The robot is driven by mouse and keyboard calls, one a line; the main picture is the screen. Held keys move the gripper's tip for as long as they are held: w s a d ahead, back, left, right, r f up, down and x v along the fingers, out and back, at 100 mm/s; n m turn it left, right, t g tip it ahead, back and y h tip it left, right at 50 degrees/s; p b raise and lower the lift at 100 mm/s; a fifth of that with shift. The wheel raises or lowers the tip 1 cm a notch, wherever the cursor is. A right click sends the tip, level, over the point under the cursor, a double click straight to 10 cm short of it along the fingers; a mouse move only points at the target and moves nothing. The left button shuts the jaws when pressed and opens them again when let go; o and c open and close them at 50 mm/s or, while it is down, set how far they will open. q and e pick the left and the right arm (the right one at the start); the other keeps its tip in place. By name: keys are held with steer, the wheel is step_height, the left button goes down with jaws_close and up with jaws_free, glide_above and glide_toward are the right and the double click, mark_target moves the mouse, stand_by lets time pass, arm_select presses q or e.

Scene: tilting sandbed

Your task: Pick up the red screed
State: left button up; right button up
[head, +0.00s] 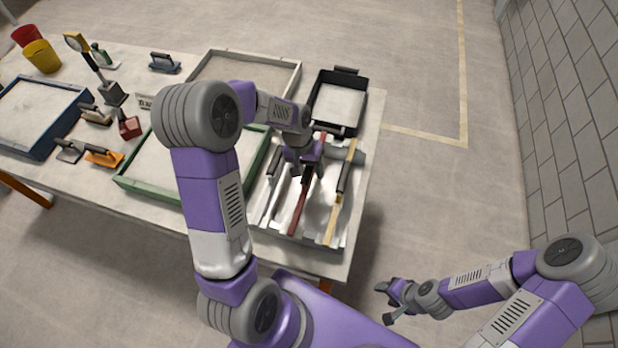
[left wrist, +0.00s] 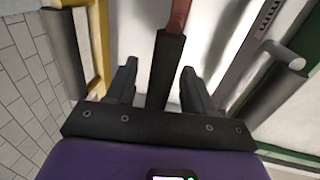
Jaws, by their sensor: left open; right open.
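The red screed (head: 298,208) is a long thin red bar with a dark grip, lying in a white rack (head: 316,212) at the near right end of the table. My left gripper (head: 306,172) is over the screed. In the left wrist view the screed's dark grip (left wrist: 166,68) lies between the two open fingers of my left gripper (left wrist: 157,80), with a gap on each side, and its red part (left wrist: 180,14) shows beyond. Part of the screed is hidden by my left arm in the head view. My right gripper (head: 393,300) is open and empty, off the table at the lower right.
A yellow screed (head: 334,215) lies right of the red one and a grey one (head: 269,192) lies left. A black tray (head: 338,103) stands behind the rack. A green-framed sandbed (head: 150,192) is to the left. Floor right of the table is clear.

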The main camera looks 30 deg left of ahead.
arm_select(q)
jaws_close()
steer(key=shift+r, duration=0.15)
step_height(320, 180, up, 10)
steer(key=shift+f+p, duration=0.1)
steer(key=shift+p, duration=0.65)
steer(key=c, duration=0.6)
jaws_free()
jaws_close()
